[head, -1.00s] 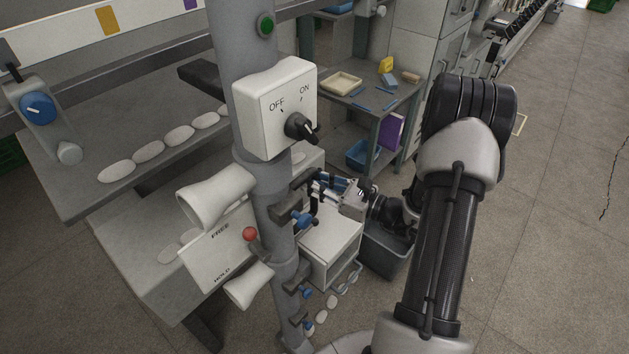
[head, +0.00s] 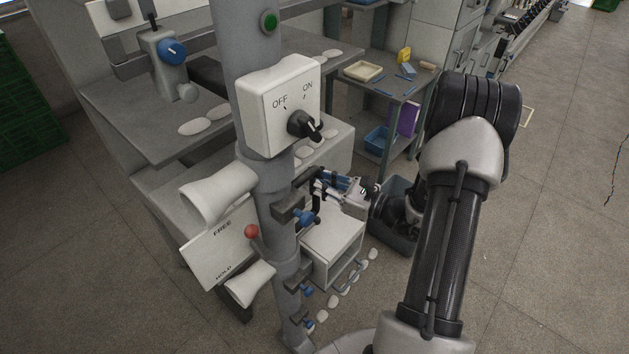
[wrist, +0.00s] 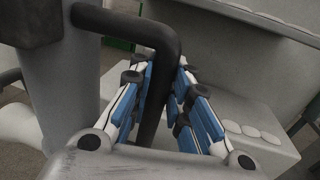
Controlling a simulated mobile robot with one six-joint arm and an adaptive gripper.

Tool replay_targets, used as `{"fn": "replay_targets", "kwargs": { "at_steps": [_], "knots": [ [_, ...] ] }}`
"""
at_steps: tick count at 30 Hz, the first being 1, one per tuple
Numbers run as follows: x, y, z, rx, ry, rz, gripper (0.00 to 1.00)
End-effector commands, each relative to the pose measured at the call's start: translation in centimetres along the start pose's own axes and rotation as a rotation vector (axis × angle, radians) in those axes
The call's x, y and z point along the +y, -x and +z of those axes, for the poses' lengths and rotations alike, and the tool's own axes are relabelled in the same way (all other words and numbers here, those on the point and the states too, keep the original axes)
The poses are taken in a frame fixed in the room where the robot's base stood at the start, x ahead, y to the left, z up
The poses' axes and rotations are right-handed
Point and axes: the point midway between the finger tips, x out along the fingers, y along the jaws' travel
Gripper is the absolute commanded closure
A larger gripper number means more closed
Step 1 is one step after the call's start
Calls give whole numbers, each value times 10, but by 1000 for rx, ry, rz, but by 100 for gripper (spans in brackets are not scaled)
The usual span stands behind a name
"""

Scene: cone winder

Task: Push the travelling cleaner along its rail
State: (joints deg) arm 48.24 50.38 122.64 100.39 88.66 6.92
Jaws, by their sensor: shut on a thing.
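The travelling cleaner is a grey upright column (head: 275,175) with pale trumpet nozzles (head: 217,193) and a white OFF/ON switch box (head: 270,100). A FREE/HOLD plate (head: 215,255) sits low on it, with a red-balled lever (head: 252,232) nearer the FREE end. A black bent handle (head: 313,173) sticks out from the column's right side. My gripper (head: 322,184) is shut on this handle; its blue-and-white fingers lie on both sides of the bar. In the wrist view my gripper (wrist: 160,85) straddles the handle (wrist: 158,42), beside the column (wrist: 60,90). The rail cannot be made out.
A grey machine bench (head: 135,120) with pale discs stands behind the column. A pale open box (head: 330,235) sits low at its right. Further back are a grey bin (head: 400,240) and a shelf trolley (head: 375,95). Green crates (head: 25,110) stand far left. The right floor is clear.

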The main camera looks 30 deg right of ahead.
Motion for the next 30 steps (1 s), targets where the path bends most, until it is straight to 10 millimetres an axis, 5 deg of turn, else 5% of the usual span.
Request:
{"fn": "replay_targets", "kwargs": {
  "at_steps": [7,8,17,30],
  "knots": [
    [-1,1,-2,3,-1,-4,100],
    [-1,1,-2,3,-1,-4,83],
    [-1,0,0,0,0,-2,63],
    [-2,10,0,-1,1,-5,62]
  ]
}}
